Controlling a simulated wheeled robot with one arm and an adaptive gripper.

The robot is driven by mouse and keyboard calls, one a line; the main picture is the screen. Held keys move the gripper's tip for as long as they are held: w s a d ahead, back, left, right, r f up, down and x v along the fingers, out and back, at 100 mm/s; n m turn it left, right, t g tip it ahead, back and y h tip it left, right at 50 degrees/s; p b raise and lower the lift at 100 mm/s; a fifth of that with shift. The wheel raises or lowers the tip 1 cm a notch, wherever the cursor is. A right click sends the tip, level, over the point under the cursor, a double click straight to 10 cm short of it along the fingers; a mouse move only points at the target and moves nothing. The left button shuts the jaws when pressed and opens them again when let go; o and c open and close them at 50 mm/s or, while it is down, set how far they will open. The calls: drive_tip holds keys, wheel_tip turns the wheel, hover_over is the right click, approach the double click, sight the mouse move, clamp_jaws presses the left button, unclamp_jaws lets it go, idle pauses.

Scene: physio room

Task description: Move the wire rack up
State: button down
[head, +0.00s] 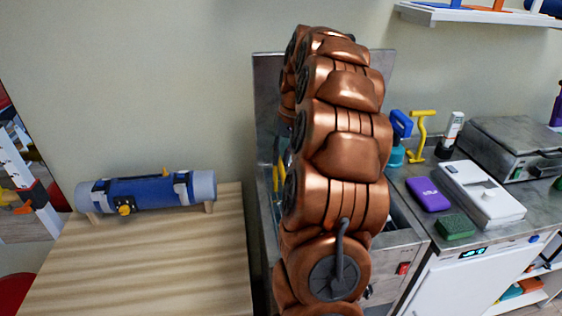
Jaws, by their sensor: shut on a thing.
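My copper-coloured arm rises through the middle of the head view and hides most of a steel sink unit (267,85). The far end of the arm bends away behind its own links, so my gripper is not visible. I cannot make out the wire rack; it may be hidden behind the arm. A narrow strip of yellow and teal (279,172) shows at the left edge of the arm, inside the steel unit, too covered to identify.
A wooden table (150,265) at left holds a blue roll (145,193) on a stand. The right counter holds a teal spray bottle (397,153), purple box (428,194), green sponge (455,227), white device (482,194) and steel appliance (510,140). A wall shelf (480,17) hangs upper right.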

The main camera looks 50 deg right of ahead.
drive_tip(key=shift+w+r, duration=0.1)
drive_tip(key=shift+r, duration=0.3)
drive_tip(key=c, duration=1.5)
unclamp_jaws()
drive_tip(key=o, duration=0.4)
drive_tip(key=shift+f, duration=0.15)
drive_tip(key=shift+c, duration=0.2)
wheel_tip(320, 180, up, 12)
drive_tip(key=s+d, duration=0.1)
drive_tip(key=shift+s+d, duration=0.25)
drive_tip(key=shift+d, duration=0.15)
drive_tip(key=shift+f, duration=0.1)
